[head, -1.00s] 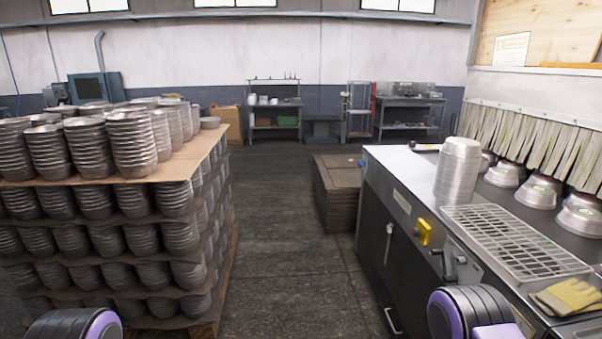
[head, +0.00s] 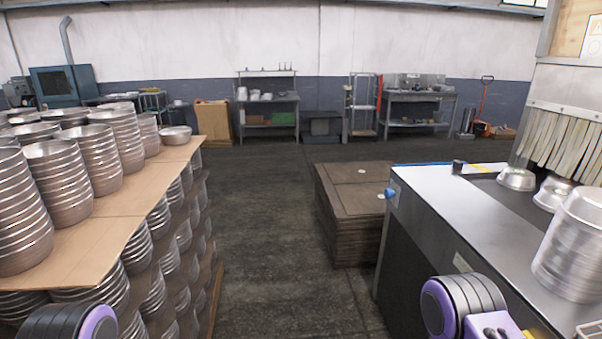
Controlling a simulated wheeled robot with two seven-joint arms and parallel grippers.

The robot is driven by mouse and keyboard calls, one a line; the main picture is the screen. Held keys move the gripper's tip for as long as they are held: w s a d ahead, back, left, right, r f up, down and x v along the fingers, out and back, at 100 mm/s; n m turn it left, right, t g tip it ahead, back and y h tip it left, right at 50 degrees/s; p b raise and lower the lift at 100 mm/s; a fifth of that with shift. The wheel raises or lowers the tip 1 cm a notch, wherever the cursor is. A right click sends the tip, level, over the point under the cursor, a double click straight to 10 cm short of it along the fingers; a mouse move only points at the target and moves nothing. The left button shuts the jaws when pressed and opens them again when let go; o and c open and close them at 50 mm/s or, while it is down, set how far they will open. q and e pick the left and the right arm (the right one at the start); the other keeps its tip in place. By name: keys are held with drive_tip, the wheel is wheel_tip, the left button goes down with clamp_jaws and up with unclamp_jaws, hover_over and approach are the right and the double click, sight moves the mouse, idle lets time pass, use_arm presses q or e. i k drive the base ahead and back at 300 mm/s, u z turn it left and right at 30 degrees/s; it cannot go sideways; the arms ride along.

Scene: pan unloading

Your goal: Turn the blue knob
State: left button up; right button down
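The blue knob (head: 391,193) is a small round piece on the far left corner of the steel machine (head: 440,200), just below its top edge. It stands ahead of me and right of the picture's middle. My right arm shows at the bottom right as a black and purple link, nearer to me than the knob and well apart from it. My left arm shows only as a similar link at the bottom left. Neither gripper is in the picture.
A tall pallet of stacked metal pans (head: 85,180) stands close on the left. A pan stack (head: 575,245) is on the machine at right. A low brown stack of boards (head: 350,215) stands beyond the knob. The floor aisle (head: 270,250) between is clear.

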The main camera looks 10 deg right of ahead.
sight(389, 193)
drive_tip(key=i, duration=2.85)
drive_tip(key=z, duration=2.85)
